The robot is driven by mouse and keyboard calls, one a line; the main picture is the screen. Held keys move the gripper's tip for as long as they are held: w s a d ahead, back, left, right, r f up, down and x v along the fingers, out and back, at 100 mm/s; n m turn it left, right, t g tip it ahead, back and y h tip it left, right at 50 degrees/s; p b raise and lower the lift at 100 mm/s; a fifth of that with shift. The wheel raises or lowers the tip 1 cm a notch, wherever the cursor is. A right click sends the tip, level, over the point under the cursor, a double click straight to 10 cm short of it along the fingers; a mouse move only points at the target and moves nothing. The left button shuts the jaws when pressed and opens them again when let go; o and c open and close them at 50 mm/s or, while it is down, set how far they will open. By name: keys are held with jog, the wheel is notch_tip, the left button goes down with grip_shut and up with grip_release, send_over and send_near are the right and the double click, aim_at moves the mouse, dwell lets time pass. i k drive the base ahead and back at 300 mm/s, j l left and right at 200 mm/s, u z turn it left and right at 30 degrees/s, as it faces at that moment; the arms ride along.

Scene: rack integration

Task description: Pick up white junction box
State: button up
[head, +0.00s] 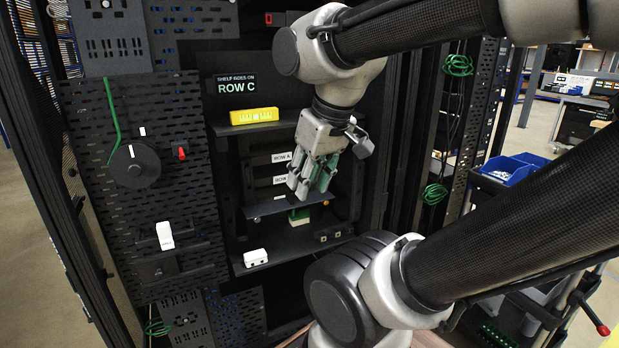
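A small white junction box (255,257) sits on the left front part of the lower black shelf in the rack. My gripper (312,189) hangs down in front of the rack, above and to the right of the white box and clearly apart from it. Its fingers appear spread with a gap between them, and I see nothing held there. A small green and white part (299,216) is below the fingers, partly hidden by the middle shelf area.
A yellow block (254,116) sits on the upper shelf under the ROW C sign (236,85). A dark box (333,233) stands right on the lower shelf. A perforated panel (205,200) with a white switch (165,235) borders the left. Blue bins (513,168) stand right.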

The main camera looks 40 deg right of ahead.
aim_at(258, 257)
jog(key=i+l+z, duration=0.15)
jog(key=l+z, duration=0.15)
jog(key=i+l+z, duration=0.3)
jog(key=l, duration=0.2)
jog(key=i+l+z, duration=0.15)
jog(key=l+z, duration=0.15)
jog(key=l, duration=0.1)
